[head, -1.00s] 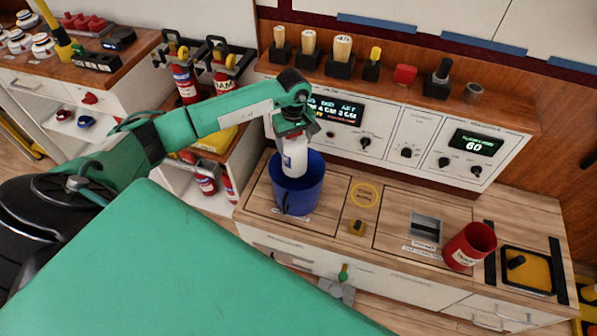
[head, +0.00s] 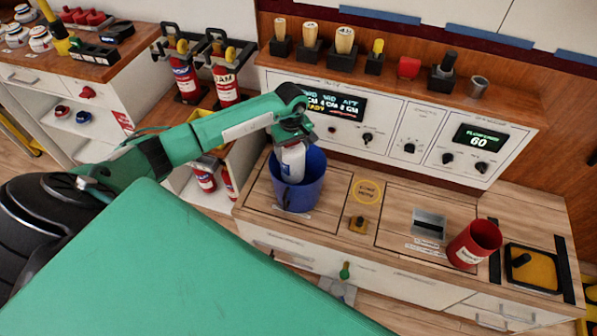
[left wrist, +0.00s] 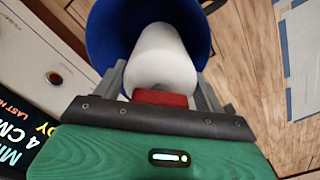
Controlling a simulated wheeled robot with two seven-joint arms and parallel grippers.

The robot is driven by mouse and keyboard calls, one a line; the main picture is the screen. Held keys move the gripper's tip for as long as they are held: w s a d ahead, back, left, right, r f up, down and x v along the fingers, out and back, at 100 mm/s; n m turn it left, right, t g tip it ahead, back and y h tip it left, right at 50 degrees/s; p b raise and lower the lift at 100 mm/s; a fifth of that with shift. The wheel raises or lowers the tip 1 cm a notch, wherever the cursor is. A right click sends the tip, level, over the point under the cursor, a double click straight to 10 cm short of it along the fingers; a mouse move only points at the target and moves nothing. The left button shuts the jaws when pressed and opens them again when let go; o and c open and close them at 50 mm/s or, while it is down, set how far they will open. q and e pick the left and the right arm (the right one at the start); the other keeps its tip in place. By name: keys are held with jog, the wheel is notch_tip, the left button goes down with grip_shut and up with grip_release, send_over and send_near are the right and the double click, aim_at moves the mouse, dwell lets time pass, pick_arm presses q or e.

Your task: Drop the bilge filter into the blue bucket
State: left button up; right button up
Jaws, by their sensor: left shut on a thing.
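The blue bucket (head: 296,186) stands on the left part of the wooden counter. My left gripper (head: 291,146) points down over the bucket's mouth. The filter's lower end is inside the bucket's rim in the head view. In the left wrist view the white filter (left wrist: 160,55) sits between the fingers (left wrist: 160,90), with the blue bucket wall (left wrist: 105,35) around it. Whether the filter touches the bucket's bottom cannot be seen. My right gripper is not in view.
A control panel (head: 410,140) with knobs and displays stands behind the bucket. A red cup (head: 474,244) and a yellow-black pad (head: 533,270) are at the counter's right. Fire extinguishers (head: 225,82) stand to the left.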

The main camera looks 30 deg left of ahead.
pick_arm(q)
jog(key=o, duration=1.8)
jog(key=shift+c, duration=0.2)
jog(key=shift+r, duration=0.45)
notch_tip(320, 180, up, 12)
jog(key=shift+r+b, duration=0.15)
jog(key=shift+b, duration=0.4)
jog(key=shift+r, duration=0.35)
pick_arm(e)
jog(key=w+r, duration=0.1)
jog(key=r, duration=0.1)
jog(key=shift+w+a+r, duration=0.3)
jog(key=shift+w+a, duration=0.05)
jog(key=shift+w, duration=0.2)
